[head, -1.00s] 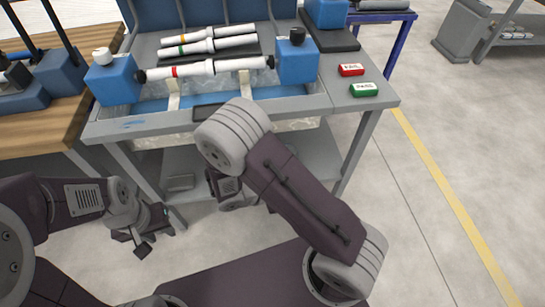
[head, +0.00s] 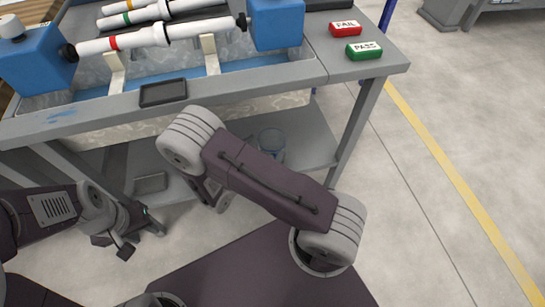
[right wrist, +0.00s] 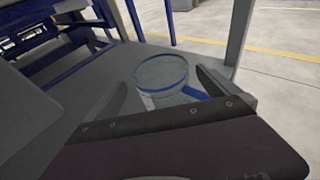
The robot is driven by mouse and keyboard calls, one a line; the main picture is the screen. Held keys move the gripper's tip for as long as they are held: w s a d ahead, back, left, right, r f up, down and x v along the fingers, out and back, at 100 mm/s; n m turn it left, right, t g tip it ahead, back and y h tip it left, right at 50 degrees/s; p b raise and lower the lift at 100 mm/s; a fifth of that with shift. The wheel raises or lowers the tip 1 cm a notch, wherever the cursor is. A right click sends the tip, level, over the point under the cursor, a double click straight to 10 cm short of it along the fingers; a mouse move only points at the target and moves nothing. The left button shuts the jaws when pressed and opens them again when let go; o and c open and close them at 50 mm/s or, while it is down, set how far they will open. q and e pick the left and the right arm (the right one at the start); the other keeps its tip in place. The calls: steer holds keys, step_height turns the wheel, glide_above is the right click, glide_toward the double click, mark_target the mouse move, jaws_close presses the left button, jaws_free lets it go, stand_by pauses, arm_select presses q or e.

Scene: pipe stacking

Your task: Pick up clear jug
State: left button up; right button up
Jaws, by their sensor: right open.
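The clear jug (head: 271,141) stands on the lower shelf of the grey workbench, just beyond my right arm in the head view. In the right wrist view the jug (right wrist: 162,74) shows a round rim with a blue band and a blue handle on its right. My right gripper (right wrist: 163,80) is open, its fingers seen on either side of the jug; I cannot tell whether they touch it. In the head view my right arm hides its fingers. My left gripper (head: 142,240) is open and empty at the lower left, above the floor.
The lower shelf (head: 310,145) lies under a water tank (head: 100,105) bearing a pipe (head: 160,36) between two blue blocks. A bench leg (head: 352,140) stands right of the jug. A red FAIL button (head: 345,30) and green PASS button (head: 364,50) sit on top.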

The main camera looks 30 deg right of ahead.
steer(key=x, duration=0.1)
steer(key=b+x, duration=0.1)
steer(key=x, duration=0.1)
steer(key=shift+d+f, duration=0.1)
steer(key=shift+f, duration=0.25)
arm_select(q)
step_height(320, 180, down, 2)
steer(key=shift+f, duration=0.1)
arm_select(e)
steer(key=shift+w+d+r, duration=0.15)
